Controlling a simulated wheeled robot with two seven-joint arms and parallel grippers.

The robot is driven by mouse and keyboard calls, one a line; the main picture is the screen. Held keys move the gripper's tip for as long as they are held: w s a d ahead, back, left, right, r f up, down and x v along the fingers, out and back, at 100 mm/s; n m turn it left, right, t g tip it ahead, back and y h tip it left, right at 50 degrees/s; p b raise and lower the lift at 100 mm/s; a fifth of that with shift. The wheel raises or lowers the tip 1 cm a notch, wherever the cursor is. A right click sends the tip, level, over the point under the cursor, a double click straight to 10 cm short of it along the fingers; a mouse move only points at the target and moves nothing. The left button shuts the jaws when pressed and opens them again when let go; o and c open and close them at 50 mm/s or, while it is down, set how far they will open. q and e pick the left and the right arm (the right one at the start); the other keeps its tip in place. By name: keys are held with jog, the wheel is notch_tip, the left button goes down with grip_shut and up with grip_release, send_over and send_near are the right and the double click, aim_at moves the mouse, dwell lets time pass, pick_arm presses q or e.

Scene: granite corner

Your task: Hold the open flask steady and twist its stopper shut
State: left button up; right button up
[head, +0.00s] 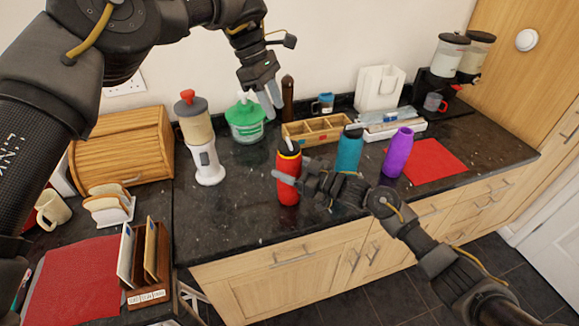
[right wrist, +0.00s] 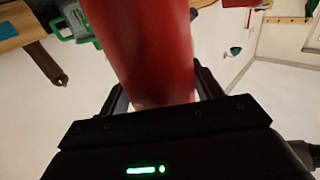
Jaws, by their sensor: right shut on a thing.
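A red flask (head: 288,182) stands upright near the front edge of the dark counter. In the right wrist view the red body (right wrist: 152,50) fills the space between the fingers (right wrist: 160,95). My left gripper (head: 270,101) hangs above and slightly left of the flask, fingers pointing down, apart and empty.
A teal flask (head: 348,153) and a purple flask (head: 397,153) stand to the right, close to my right arm. A wooden divided box (head: 318,130) is behind. Bare counter lies left of the red flask.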

aim_at(288, 142)
pick_arm(q)
jog(key=shift+o, duration=0.8)
jog(key=shift+f, duration=0.1)
jog(key=o, duration=0.5)
jog(key=shift+n+g+h, duration=0.5)
jog(key=shift+h, duration=0.1)
jog(key=a+f, duration=0.1)
jog(key=f, duration=0.1)
jog(key=a+f, duration=0.2)
jog(key=shift+s+a+f, duration=0.15)
jog(key=shift+a+f, duration=0.15)
jog(key=s+a+f+n+g+h, duration=0.1)
jog(key=s+a+f+h, duration=0.45)
jog(key=f, duration=0.35)
notch_tip(288, 142, up, 8)
jog(key=n+t+h, duration=0.3)
jog(key=t, duration=0.3)
jog(key=shift+n+t, duration=0.5)
jog(key=shift+n, duration=0.4)
jog(key=x, duration=0.8)
jog(key=w+x, duration=0.1)
jog(key=x, duration=0.3)
jog(key=c, duration=1)
